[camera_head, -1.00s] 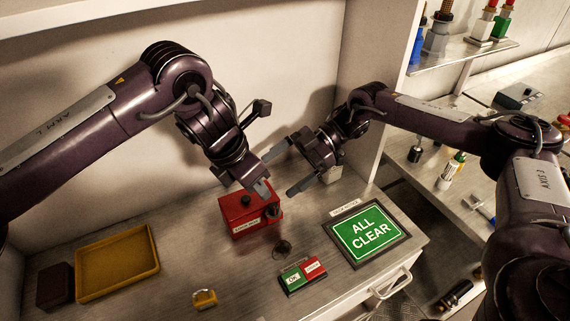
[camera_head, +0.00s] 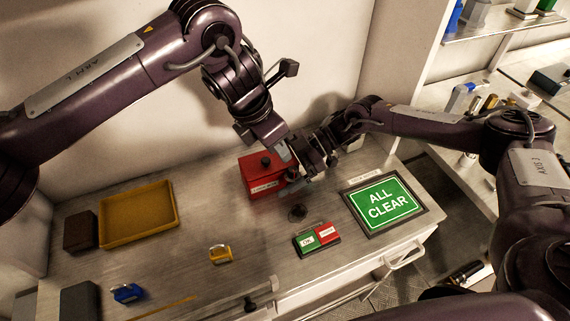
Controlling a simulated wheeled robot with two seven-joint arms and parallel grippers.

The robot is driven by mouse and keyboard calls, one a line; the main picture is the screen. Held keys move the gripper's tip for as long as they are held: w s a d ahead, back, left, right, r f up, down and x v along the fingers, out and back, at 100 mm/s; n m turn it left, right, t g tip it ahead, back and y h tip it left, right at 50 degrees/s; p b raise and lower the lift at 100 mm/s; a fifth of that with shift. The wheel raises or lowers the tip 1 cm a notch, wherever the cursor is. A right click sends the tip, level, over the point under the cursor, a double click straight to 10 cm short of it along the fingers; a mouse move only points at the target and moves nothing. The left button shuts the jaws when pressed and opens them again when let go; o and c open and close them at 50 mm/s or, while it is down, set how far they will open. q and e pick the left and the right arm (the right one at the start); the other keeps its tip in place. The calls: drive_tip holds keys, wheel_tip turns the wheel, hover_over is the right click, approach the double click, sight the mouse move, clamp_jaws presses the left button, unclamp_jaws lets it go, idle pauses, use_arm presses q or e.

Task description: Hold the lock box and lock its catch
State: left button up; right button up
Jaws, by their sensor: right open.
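The red lock box (camera_head: 256,178) sits on the grey bench, with a dark round knob on its lid and a white label on its front. My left gripper (camera_head: 287,153) comes down at the box's upper right corner. Its fingertips are hidden or overlap my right gripper, so I cannot tell whether it touches the box. My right gripper (camera_head: 300,182) is open close to the box's right side, and contact is unclear. The catch is not clearly visible; the grippers cover the box's right side.
A yellow tray (camera_head: 103,238) and a dark block (camera_head: 81,231) stand at left. A yellow padlock (camera_head: 220,254) and a blue one (camera_head: 127,294) lie in front. Green and red buttons (camera_head: 317,238) and an ALL CLEAR sign (camera_head: 386,204) are at right. Front-middle bench is mostly clear.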

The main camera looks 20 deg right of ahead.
drive_tip(key=c, duration=0.9)
idle(0.5)
drive_tip(key=o, duration=0.9)
drive_tip(key=c, duration=0.9)
